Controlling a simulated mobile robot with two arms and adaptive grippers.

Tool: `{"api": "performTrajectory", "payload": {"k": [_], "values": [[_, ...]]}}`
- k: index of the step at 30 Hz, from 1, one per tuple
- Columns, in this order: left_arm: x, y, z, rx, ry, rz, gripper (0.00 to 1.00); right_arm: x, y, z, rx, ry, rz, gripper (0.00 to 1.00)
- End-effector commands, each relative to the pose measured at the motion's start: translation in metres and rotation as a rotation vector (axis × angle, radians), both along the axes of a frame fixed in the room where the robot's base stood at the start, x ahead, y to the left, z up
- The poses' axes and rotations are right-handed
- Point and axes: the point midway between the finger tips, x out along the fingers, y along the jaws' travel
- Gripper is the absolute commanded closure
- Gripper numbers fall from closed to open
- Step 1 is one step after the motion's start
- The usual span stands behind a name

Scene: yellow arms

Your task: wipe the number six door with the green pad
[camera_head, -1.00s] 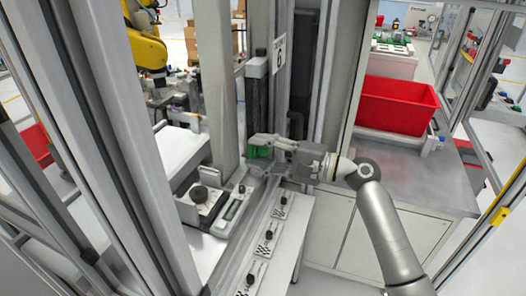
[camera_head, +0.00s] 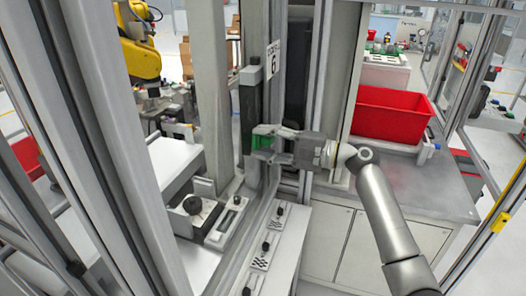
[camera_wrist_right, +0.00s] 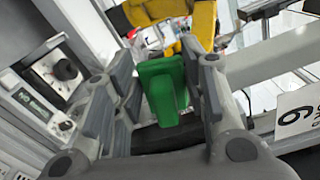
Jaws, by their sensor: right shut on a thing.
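My right gripper (camera_head: 264,144) is shut on the green pad (camera_head: 262,141) and holds it in front of the upright door frame, below the number six sign (camera_head: 272,60). In the right wrist view the pad (camera_wrist_right: 163,88) shows between the two grey fingers (camera_wrist_right: 160,95). The number six sign (camera_wrist_right: 297,110) shows at the right edge there. I cannot tell whether the pad touches the door. My left gripper is not in view.
A narrow ledge with small black-knobbed latches (camera_head: 265,247) runs below the gripper. A control box with a black knob (camera_head: 193,205) stands to its left. A red bin (camera_head: 393,114) sits on the metal counter (camera_head: 420,190) at right. A yellow robot arm (camera_head: 138,45) stands behind the frames.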

Motion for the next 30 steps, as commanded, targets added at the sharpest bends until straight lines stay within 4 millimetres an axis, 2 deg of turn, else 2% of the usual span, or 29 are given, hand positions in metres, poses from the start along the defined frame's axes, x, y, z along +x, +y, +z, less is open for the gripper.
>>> {"api": "performTrajectory", "payload": {"k": [3, 11, 21, 30], "values": [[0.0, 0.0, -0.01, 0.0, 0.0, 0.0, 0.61, 0.01, -0.003, -0.001, 0.002, -0.002, 0.0, 0.84], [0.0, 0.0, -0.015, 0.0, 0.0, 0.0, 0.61, 0.018, -0.006, -0.001, 0.001, -0.001, 0.0, 0.84], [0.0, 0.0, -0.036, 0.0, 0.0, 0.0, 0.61, 0.045, -0.014, -0.002, 0.001, 0.0, 0.0, 0.84], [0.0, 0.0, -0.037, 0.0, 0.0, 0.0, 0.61, 0.05, -0.016, 0.0, 0.001, -0.001, 0.0, 0.84]]}}
